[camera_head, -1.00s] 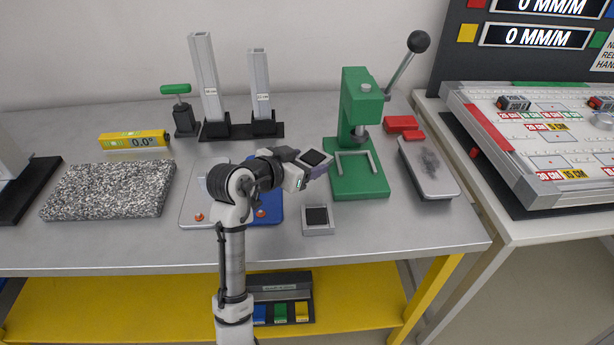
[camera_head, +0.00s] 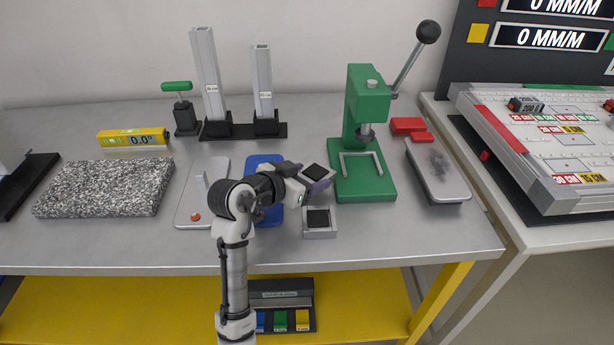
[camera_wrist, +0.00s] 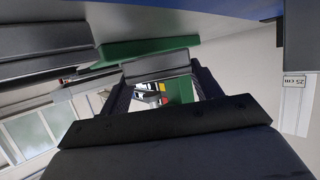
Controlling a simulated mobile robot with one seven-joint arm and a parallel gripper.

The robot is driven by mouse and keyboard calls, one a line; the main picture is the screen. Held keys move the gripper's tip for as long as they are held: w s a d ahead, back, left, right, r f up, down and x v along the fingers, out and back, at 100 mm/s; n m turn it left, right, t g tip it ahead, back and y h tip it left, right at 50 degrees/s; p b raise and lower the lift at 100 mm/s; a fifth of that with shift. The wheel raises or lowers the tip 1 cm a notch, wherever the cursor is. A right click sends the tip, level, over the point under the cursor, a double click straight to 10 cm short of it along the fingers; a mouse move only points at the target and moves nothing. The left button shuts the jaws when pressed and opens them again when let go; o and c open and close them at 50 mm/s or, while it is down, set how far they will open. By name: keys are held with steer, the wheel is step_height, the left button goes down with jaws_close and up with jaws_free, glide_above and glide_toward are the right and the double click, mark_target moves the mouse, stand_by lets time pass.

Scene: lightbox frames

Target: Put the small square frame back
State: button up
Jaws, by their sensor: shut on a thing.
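The small square frame (camera_head: 328,177) is light grey around a dark square middle. My gripper (camera_head: 304,183) is shut on it and holds it tilted above the table, left of the green press. In the wrist view the fingers (camera_wrist: 163,92) close on a grey bar-like edge (camera_wrist: 157,66), which looks like the frame's side. A second grey square piece (camera_head: 320,234) with a dark middle lies on the table just below the held frame in the picture. I cannot tell whether its middle is open.
The green press (camera_head: 362,187) stands close right of my gripper. A blue plate (camera_head: 264,161) and a grey plate (camera_head: 187,212) lie behind and left of my arm. A granite slab (camera_head: 105,187) is farther left. The table's front right is clear.

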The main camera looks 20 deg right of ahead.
steer(key=o, duration=1.2)
steer(key=shift+c, duration=0.2)
steer(key=shift+r+p, duration=0.3)
steer(key=shift+p, duration=0.05)
steer(key=b+v, duration=0.2)
steer(key=v, duration=1)
steer(key=shift+r, duration=0.3)
